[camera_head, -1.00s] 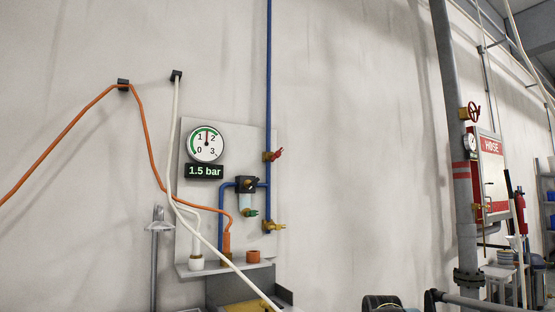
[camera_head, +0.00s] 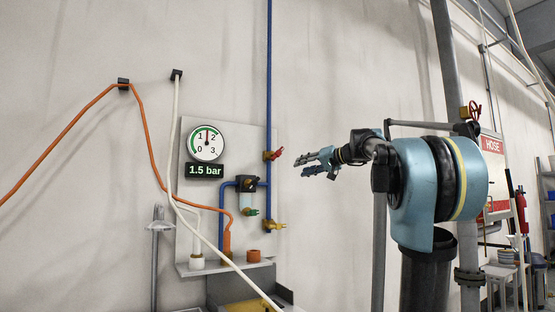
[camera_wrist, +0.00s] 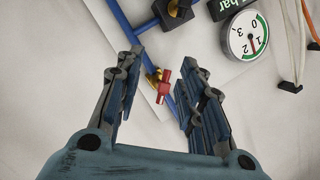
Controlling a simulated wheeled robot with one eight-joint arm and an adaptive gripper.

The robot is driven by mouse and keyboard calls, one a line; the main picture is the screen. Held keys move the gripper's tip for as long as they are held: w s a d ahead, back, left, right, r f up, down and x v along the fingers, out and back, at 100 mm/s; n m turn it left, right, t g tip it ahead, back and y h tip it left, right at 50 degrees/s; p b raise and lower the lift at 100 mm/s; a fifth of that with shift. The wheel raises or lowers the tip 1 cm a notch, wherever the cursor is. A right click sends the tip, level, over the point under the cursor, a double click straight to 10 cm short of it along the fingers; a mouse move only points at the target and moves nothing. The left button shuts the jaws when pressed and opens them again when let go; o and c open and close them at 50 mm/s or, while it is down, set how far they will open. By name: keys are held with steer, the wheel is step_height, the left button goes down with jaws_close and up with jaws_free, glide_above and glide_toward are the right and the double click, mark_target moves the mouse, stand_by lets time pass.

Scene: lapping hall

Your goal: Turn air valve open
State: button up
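A valve with a red handle (camera_head: 275,154) and a brass body sits on the vertical blue pipe (camera_head: 268,90) at the right edge of a wall panel. Its handle points out to the right and slightly up in the head view. My gripper (camera_head: 303,165) is just right of it, fingers spread, apart from it and empty. In the wrist view, the red handle (camera_wrist: 162,84) shows between the two open fingers (camera_wrist: 165,70), ahead of them. The handle lies at an angle to the pipe there. I see no contact.
Below are a yellow-handled valve (camera_head: 276,226) and a filter with a green fitting (camera_head: 250,212). A round gauge (camera_head: 206,143) sits above a display (camera_head: 204,171) reading 1.5 bar. An orange hose (camera_head: 150,150) and white hose (camera_head: 172,140) hang at left. A grey vertical pipe (camera_head: 447,60) stands right.

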mark_target(279, 154)
steer(key=w+d+r+t, duration=0.15)
steer(key=w+r, duration=0.25)
steer(key=r, duration=0.4)
steer(key=shift+m+y, duration=0.3)
steer(key=shift+y, duration=0.1)
steer(key=x, duration=1.7)
steer(key=shift+w+a+f, duration=0.1)
steer(key=shift+w+a, duration=0.05)
steer(key=shift+a, duration=0.1)
